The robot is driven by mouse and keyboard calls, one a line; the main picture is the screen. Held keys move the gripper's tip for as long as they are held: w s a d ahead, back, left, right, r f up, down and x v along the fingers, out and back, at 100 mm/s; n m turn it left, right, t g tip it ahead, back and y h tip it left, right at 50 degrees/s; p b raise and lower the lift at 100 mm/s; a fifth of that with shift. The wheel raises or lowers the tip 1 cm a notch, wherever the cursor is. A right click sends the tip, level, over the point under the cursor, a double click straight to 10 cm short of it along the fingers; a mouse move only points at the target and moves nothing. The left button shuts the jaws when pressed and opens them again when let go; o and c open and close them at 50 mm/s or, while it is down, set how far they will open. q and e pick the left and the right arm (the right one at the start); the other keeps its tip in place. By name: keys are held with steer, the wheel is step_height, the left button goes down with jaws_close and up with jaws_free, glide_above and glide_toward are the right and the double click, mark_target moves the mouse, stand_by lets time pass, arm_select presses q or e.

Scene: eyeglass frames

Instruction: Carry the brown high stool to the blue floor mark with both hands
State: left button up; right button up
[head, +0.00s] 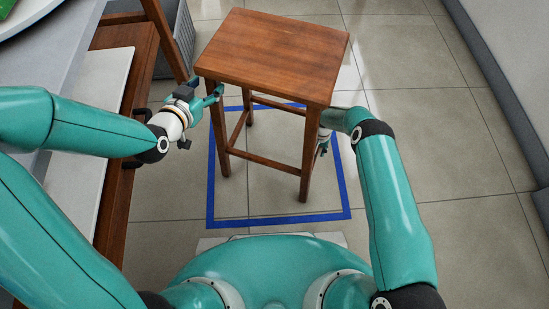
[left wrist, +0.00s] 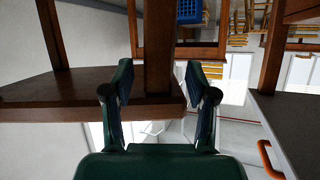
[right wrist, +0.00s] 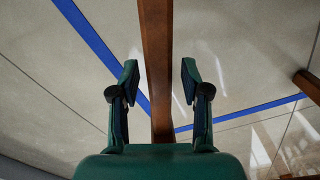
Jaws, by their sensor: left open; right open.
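The brown high stool (head: 275,50) is upright, its square wooden seat facing up. Its visible feet appear inside the blue floor mark (head: 280,218), a square outline; the far right foot is hidden. My left gripper (head: 217,95) is open at the upper part of the near left leg. In the left wrist view a wooden leg (left wrist: 158,45) lies between or just beyond the open fingers. My right gripper (head: 322,145) is partly hidden beside the near right leg. In the right wrist view a leg (right wrist: 156,50) passes between or just beyond the open fingers (right wrist: 160,72).
A wooden bench or shelf (head: 120,190) and a grey table edge (head: 75,40) stand close on the left, beside my left arm. A grey bin (head: 178,45) is behind them. Tiled floor (head: 440,140) is clear on the right, up to a grey sofa-like edge (head: 510,70).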

arm_select(q)
steer(key=shift+v, duration=1.25)
steer(key=shift+s+a+r, duration=0.1)
steer(key=shift+s+a, duration=0.05)
steer(key=shift+s, duration=0.1)
arm_select(e)
steer(key=shift+r, duration=0.1)
arm_select(q)
steer(key=shift+s, duration=0.1)
arm_select(e)
steer(key=shift+r, duration=0.25)
step_height(320, 180, up, 11)
